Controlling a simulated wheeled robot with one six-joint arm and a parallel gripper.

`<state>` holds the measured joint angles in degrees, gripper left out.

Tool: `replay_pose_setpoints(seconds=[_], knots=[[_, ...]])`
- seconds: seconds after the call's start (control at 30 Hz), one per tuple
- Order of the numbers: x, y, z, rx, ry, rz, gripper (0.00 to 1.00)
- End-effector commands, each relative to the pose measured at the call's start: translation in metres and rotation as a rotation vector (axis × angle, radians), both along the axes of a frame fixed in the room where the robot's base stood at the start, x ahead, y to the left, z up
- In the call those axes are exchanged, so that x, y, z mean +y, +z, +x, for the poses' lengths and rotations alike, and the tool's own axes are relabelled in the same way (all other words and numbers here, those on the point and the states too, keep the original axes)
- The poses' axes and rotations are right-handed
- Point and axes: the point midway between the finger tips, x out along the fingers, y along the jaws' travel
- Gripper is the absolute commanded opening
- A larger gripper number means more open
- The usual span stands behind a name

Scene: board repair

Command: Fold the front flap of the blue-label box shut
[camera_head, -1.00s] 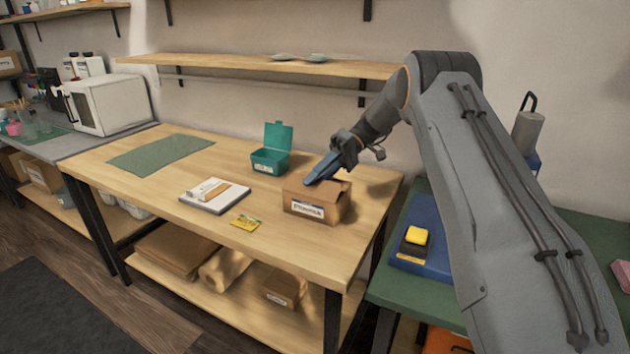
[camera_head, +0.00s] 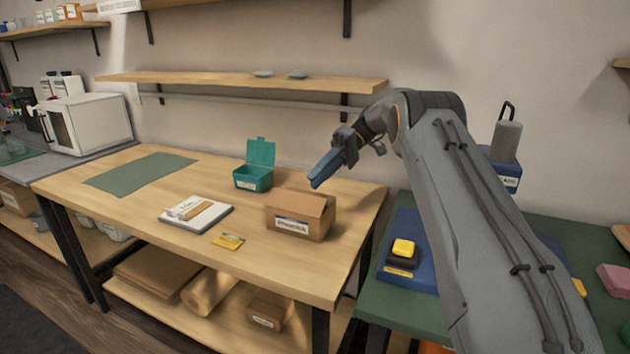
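The brown cardboard box (camera_head: 288,212) with a white and blue label on its front stands on the wooden workbench (camera_head: 150,220), near its right end. Its top flaps lean inward over the opening, and a gap shows at the right side. I cannot tell whether the front flap lies fully flat. My gripper (camera_head: 316,182) is just above the box's back part, pointing down and to the left. Its blue fingers look closed together and empty, and it appears clear of the cardboard.
An open teal box (camera_head: 253,180) stands behind and left of the box. A wall shelf (camera_head: 230,84) runs above.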

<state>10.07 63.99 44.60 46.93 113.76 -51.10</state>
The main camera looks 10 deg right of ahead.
Motion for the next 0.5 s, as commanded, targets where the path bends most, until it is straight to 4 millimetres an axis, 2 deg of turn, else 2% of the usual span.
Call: replay_pose_setpoints(seconds=[0.1, 0.23, 0.37, 0.5], knots=[[0.000, 0.000, 0.000, 0.000, 0.000, 0.000, 0.21], [-0.001, 0.005, -0.002, 0.009, -0.016, -0.010, 0.00], [-0.008, 0.021, -0.012, 0.059, -0.092, -0.057, 0.00], [-0.018, 0.042, -0.030, 0.143, -0.216, -0.136, 0.00]])
